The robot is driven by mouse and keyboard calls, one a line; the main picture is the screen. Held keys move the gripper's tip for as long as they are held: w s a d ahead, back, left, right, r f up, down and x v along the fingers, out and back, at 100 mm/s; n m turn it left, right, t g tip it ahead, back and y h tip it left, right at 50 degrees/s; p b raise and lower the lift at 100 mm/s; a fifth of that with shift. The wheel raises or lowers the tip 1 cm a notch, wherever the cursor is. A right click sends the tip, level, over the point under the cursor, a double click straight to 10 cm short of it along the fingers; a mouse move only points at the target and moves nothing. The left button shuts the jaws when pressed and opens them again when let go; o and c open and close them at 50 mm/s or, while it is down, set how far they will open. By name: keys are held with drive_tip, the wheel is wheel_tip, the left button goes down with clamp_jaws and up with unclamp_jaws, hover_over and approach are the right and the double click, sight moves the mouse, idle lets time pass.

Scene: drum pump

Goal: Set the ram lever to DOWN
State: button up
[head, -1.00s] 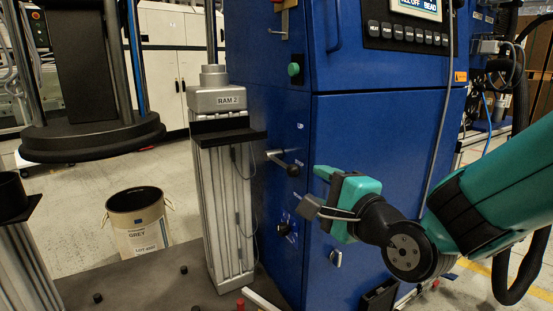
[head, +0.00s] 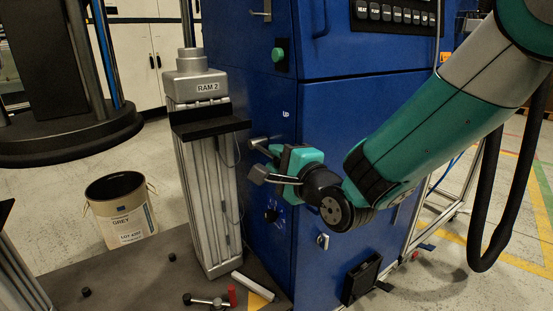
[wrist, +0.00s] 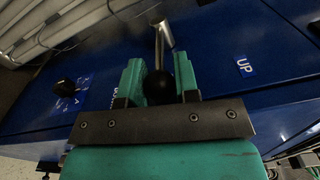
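The ram lever is a metal rod with a black ball knob on the blue cabinet. Its rod (head: 258,143) shows just left of my gripper (head: 272,158) in the head view, and the knob is hidden there. In the wrist view the knob (wrist: 160,87) sits between the two green fingers of my gripper (wrist: 160,80) and fills the gap, so they look shut on it. The white-on-blue UP label (wrist: 244,66) is to the right of the lever; in the head view it is above it. Another label, by the left finger, is mostly hidden.
The RAM 2 column (head: 208,180) with its black ledge stands close left of the lever. A selector knob (head: 270,215) is below my gripper. A grey-labelled drum (head: 122,210) stands on the floor at left. The blue cabinet (head: 350,120) is behind my gripper.

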clamp_jaws()
drive_tip(key=f+b, duration=0.2)
drive_tip(key=b, duration=0.2)
drive_tip(key=shift+a+t+y, duration=0.1)
drive_tip(key=shift+t+y, duration=0.2)
drive_tip(key=shift+t, duration=0.1)
drive_tip(key=b, duration=0.3)
drive_tip(key=t+y+b, duration=0.1)
drive_tip(key=b, duration=0.2)
drive_tip(key=shift+w+a+f, duration=0.1)
drive_tip(key=shift+f, duration=0.25)
drive_tip(key=shift+r, duration=0.2)
drive_tip(key=o, duration=0.6)
unclamp_jaws()
drive_tip(key=shift+a, duration=0.1)
drive_tip(key=shift+c, duration=0.2)
